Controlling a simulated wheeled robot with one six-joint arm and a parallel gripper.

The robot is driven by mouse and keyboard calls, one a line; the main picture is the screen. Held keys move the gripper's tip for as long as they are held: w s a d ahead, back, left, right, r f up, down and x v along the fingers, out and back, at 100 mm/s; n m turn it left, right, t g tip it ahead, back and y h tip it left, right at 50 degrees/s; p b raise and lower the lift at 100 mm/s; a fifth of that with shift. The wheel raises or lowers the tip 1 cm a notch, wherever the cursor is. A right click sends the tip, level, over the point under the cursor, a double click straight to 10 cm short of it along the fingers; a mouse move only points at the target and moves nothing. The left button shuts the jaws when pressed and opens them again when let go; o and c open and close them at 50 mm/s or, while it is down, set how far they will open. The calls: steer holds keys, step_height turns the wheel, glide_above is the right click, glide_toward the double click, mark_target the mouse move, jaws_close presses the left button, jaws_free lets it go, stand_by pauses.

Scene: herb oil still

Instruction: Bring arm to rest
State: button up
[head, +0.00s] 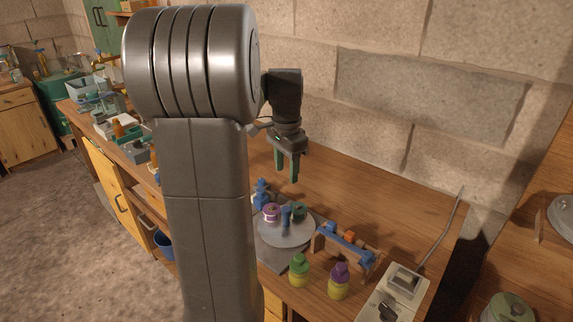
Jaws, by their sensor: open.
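My gripper (287,164) hangs above the wooden bench (395,190), near the stone wall. Its two fingers point down and stand apart, open, with nothing seen between them. My arm's large grey link fills the left middle of the head view and hides part of the bench. Below the gripper is a round grey plate (286,232) with small purple, green and blue pieces on it. The gripper is above these pieces and apart from them.
Near the front edge stand a green-capped bottle (299,270) and a purple-capped bottle (339,281). A wooden rack (343,248) with blue and orange parts stands behind them. A switch box (398,290) with a cable is at right. The bench's back right is clear.

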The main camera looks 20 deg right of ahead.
mark_target(287, 209)
steer(key=shift+r, duration=0.5)
steer(key=shift+f, duration=0.1)
step_height(287, 209, down, 14)
steer(key=shift+r+p, duration=0.1)
steer(key=shift+p, duration=0.25)
stand_by(0.4)
